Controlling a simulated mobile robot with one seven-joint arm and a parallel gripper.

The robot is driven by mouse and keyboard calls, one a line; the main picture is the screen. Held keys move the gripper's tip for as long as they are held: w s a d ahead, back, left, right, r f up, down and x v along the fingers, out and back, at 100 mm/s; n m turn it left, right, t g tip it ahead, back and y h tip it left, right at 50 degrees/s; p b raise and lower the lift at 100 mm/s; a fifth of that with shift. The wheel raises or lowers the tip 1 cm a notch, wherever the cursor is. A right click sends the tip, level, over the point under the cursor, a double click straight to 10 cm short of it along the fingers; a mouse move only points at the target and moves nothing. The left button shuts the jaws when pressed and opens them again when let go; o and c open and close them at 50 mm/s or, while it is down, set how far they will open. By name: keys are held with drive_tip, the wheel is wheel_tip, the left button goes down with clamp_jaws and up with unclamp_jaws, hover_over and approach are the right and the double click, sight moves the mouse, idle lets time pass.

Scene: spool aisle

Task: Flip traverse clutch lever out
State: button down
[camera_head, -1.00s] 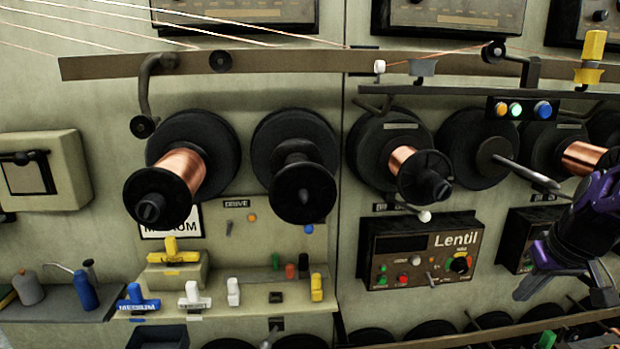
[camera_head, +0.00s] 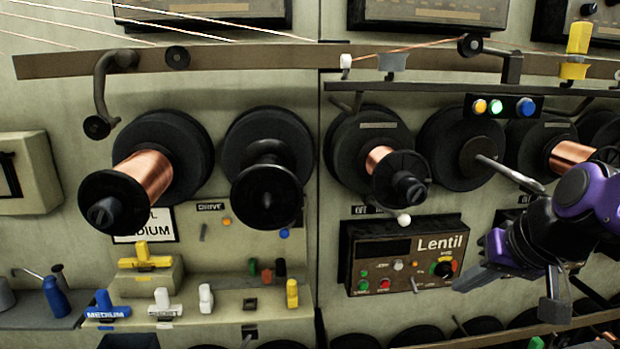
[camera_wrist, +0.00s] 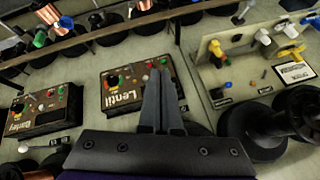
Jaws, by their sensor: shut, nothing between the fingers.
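A small lever with a white ball knob (camera_head: 404,220) sticks out below the copper spool of the Lentil station, beside small OFF-type labels. It looks like the clutch lever, but I cannot read its full label. The brown Lentil control box (camera_head: 405,255) is just below it and also shows upside down in the wrist view (camera_wrist: 125,92). My gripper (camera_head: 472,280) is to the right of the knob and lower, in front of the box's right edge, touching nothing I can make out. In the wrist view its fingers (camera_wrist: 162,95) are shut and empty, and the Lentil knob is not visible there.
A copper spool (camera_head: 400,177) hangs above the knob. A metal spindle (camera_head: 510,174) juts out at the right, close above my arm. A wooden rail (camera_head: 520,333) runs below. At left, a shelf (camera_head: 225,303) holds coloured handles. The Barley box (camera_wrist: 42,108) shows in the wrist view.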

drive_tip(key=s+a+f+n+h, duration=0.1)
drive_tip(key=s+a+n+h, duration=0.1)
drive_tip(key=s+a, duration=0.6)
drive_tip(key=a, duration=0.3)
drive_tip(key=shift+f+g, duration=0.25)
drive_tip(key=shift+g, duration=0.15)
